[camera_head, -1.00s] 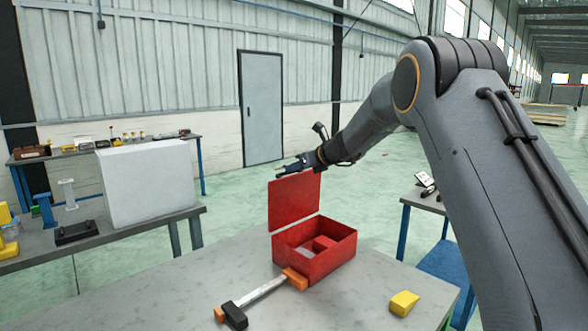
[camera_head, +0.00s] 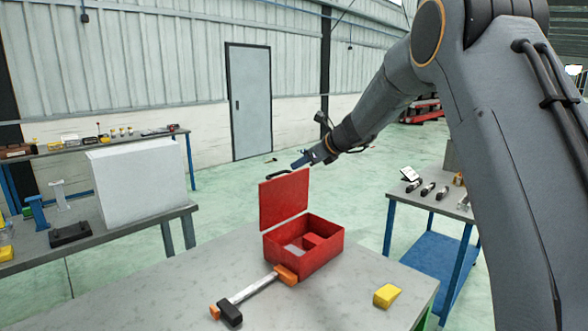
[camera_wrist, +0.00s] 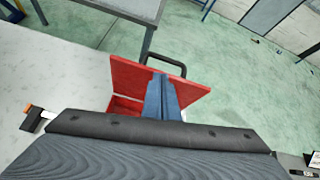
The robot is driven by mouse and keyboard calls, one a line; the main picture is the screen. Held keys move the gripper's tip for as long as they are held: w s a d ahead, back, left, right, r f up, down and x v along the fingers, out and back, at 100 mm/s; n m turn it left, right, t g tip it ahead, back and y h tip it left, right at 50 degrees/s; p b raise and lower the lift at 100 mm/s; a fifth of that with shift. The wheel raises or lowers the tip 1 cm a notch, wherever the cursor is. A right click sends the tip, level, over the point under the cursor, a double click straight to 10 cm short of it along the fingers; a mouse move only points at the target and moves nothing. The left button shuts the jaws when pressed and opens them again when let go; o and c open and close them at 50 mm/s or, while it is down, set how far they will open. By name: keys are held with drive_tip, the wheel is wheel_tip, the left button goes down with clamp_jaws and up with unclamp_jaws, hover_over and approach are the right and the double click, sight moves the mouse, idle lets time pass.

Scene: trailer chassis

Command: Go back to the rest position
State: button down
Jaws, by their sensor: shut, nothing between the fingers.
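My gripper (camera_head: 303,162) is shut and empty in the head view, held in the air above and beyond the raised lid of the red toolbox. The red toolbox (camera_head: 318,256) stands open on the near table, its red lid (camera_head: 284,199) upright at the back with a dark handle on top. A red block-like part shows inside it. In the wrist view my blue fingers (camera_wrist: 160,97) are together, seen in front of the red lid (camera_wrist: 130,76); part of the box is hidden behind my gripper.
A hammer (camera_head: 254,288) lies in front of the toolbox, its orange end close to the box. A yellow wedge (camera_head: 387,295) lies to the right. A side table (camera_head: 430,199) with tools stands at right; a bench with a white box (camera_head: 140,182) stands at left.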

drive_tip(key=s+d+f+n+g+h+b, duration=0.1)
drive_tip(key=s+d+f+n, duration=0.5)
drive_tip(key=s, duration=0.9)
drive_tip(key=s+d+f+n+g+h+b, duration=0.2)
drive_tip(key=s+d+f+n, duration=0.4)
drive_tip(key=s, duration=0.9)
drive_tip(key=s+d+f+n+g+h+b, duration=0.2)
drive_tip(key=s+d+f+n+h, duration=0.3)
drive_tip(key=s+f+n, duration=0.6)
drive_tip(key=s+d+n+g, duration=0.1)
drive_tip(key=s, duration=0.3)
drive_tip(key=shift+d+f+n+g, duration=0.3)
drive_tip(key=shift+d+f, duration=0.05)
drive_tip(key=shift+d, duration=0.05)
